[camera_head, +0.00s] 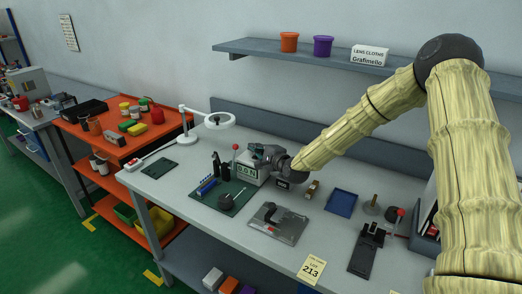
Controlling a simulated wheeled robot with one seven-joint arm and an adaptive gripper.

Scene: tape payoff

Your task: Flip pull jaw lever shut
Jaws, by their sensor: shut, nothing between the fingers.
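My gripper (256,158) is dark grey, shut and empty. It is at the end of my pale ribbed arm, above the grey bench, close to a box with a display reading "0.0 N" (246,172). A thin upright lever with a red knob (236,147) stands just left of the gripper, at the box. Whether the fingertips touch the lever or the box I cannot tell; the fingertips are small and unclear. Black upright parts (220,166) stand left of the box. Another red knob (400,212) stands by a black fixture (367,248) at the right.
A green mat (232,208) with small tools and a metal plate (284,232) lie in front of the box. A blue tray (341,203) is to the right. A magnifier lamp (216,121) stands behind left. A shelf (262,47) hangs above.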

